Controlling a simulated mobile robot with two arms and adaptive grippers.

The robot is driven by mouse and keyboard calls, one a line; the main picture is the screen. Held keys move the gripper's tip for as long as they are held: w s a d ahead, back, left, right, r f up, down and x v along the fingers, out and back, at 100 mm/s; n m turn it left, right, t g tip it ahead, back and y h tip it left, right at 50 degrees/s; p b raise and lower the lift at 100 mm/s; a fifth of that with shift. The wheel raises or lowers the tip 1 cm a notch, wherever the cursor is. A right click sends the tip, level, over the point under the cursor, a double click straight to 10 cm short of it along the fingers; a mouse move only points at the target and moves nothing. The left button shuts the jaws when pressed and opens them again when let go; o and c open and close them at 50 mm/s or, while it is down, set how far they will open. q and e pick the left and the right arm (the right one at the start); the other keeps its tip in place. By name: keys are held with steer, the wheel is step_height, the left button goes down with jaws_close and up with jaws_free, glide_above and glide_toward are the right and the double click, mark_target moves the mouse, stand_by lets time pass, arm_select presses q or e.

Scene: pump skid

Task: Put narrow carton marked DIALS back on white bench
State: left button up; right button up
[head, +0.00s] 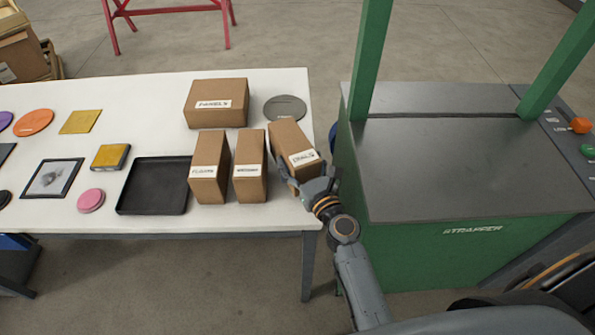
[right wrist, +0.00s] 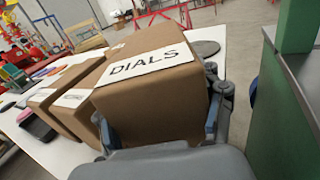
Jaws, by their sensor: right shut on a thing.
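The narrow brown carton marked DIALS (head: 291,145) is at the right end of the white bench (head: 255,218), slightly tilted in the head view. My right gripper (head: 308,184) is shut on it from the near side. In the right wrist view the carton (right wrist: 155,95) fills the middle, label facing up toward the camera, with the fingers of my right gripper (right wrist: 160,128) on both its sides. Whether its underside touches the bench is hidden. My left gripper is not in view.
Two narrow cartons (head: 209,165) (head: 250,165) stand just left of it. A carton marked PANELS (head: 217,100) and a grey disc (head: 285,108) lie behind. A black tray (head: 154,186) is further left. The green strapper (head: 450,170) stands close right of the bench.

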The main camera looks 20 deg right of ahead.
steer(key=shift+w+a+f+b, duration=0.1)
steer(key=shift+w+f+b, duration=0.05)
steer(key=shift+f+b, duration=0.7)
steer(key=shift+w+f+b, duration=0.1)
steer(key=shift+f+b, duration=0.6)
steer(key=shift+f, duration=0.2)
steer(key=shift+f, duration=0.1)
steer(key=o, duration=1.6)
steer(key=shift+c, duration=0.2)
steer(key=shift+s, duration=0.1)
steer(key=s+b, duration=0.1)
steer(key=s, duration=0.6)
steer(key=s+d+b, duration=0.1)
steer(key=s, duration=0.2)
steer(key=shift+s+d+f+b, duration=0.1)
steer(key=shift+s+b, duration=0.1)
steer(key=shift+b, duration=0.15)
steer(key=shift+s+d+r, duration=0.1)
steer(key=shift+s+r, duration=0.1)
steer(key=shift+s, duration=0.55)
